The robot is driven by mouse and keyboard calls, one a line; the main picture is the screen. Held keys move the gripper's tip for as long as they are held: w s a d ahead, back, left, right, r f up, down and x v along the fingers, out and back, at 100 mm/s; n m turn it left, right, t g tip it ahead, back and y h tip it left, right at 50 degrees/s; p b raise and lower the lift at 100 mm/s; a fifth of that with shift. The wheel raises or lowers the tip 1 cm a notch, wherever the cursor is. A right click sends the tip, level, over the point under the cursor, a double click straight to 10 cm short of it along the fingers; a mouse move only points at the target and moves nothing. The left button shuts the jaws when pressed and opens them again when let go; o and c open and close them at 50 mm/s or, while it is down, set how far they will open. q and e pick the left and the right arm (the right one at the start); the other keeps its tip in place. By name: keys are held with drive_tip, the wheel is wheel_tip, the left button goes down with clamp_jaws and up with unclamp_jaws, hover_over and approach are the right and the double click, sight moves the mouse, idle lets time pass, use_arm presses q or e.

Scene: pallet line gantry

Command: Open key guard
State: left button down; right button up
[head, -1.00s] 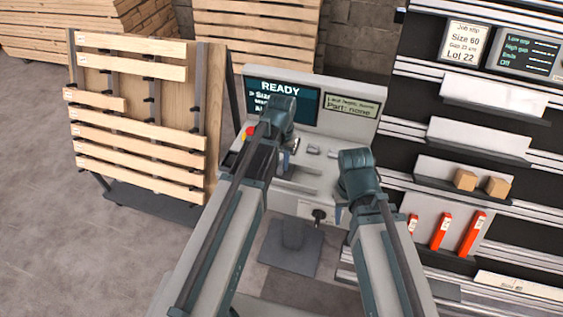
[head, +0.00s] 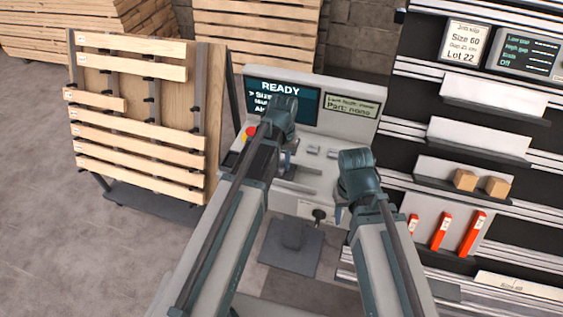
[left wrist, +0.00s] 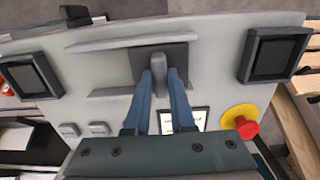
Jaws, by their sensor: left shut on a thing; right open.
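The control console (head: 350,160) stands ahead of me with a lit screen reading READY. In the left wrist view, its panel has two pale rails (left wrist: 130,40) with a dark plate (left wrist: 143,62) between them. A grey upright grip (left wrist: 172,62), which looks like the key guard's handle, stands on the plate. My left gripper (left wrist: 167,88) is shut on this grip, a blue finger on each side. In the head view, my left arm mostly hides the left gripper (head: 286,160). My right gripper (head: 339,214) is open and empty, in front of the console's right side.
A red emergency button on a yellow collar (left wrist: 240,121) sits beside my left gripper. A slatted board rack (head: 140,120) stands left of the console. Shelves with boxes (head: 465,180) and red tools (head: 472,233) stand right.

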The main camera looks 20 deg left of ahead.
use_arm(q)
drive_tip(key=d, duration=0.7)
drive_tip(key=shift+s, duration=0.15)
drive_tip(key=c, duration=0.8)
unclamp_jaws()
drive_tip(key=shift+o, duration=0.2)
drive_tip(key=shift+r, duration=0.1)
wheel_tip(320, 180, up, 14)
drive_tip(key=p, duration=1.4)
drive_tip(key=shift+f, duration=0.2)
